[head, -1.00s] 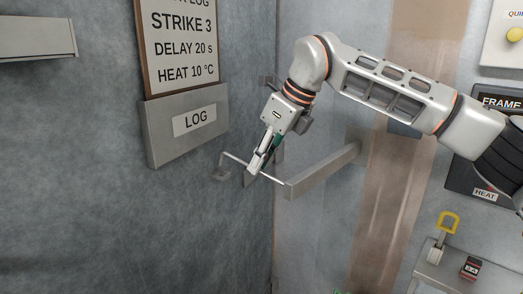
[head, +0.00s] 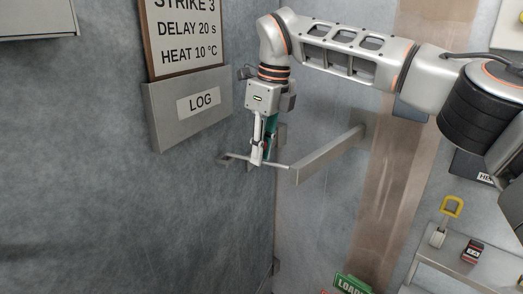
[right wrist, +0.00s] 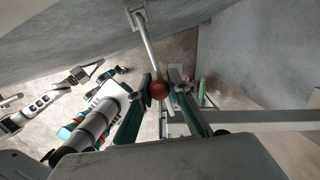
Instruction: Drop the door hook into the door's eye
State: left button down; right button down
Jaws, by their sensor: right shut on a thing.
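The door hook (head: 276,165) is a thin metal rod. It runs from a small bracket on the left wall past my right gripper, and its free end is close to the near end of a grey bar (head: 330,155) on the door side. My right gripper (head: 257,162) points down and is shut on the rod. In the right wrist view the rod (right wrist: 148,50) runs from its bracket to between the fingers, beside a dark red ball (right wrist: 159,90). I cannot make out the eye. An arm that looks like my left one shows small at the left there; its jaws are unclear.
A LOG box (head: 190,118) hangs on the left wall, left of my right gripper. A green sign (head: 352,286) shows at the bottom edge.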

aim_at(268, 164)
jog(key=shift+f, duration=0.1)
jog(key=c, duration=1.9)
grip_release()
pick_arm(q)
jog(key=shift+d+f, duration=0.1)
jog(key=shift+d, duration=0.05)
jog(key=shift+s, duration=0.1)
pick_arm(e)
jog(key=r, duration=0.4)
jog(key=d+r, duration=0.1)
jog(key=r, duration=0.3)
jog(key=s+r, duration=0.1)
jog(key=r, duration=0.3)
jog(key=shift+d, duration=0.25)
pick_arm(q)
jog(key=shift+s, duration=0.15)
pick_arm(e)
jog(key=shift+s+f, duration=0.1)
jog(key=shift+f, duration=0.05)
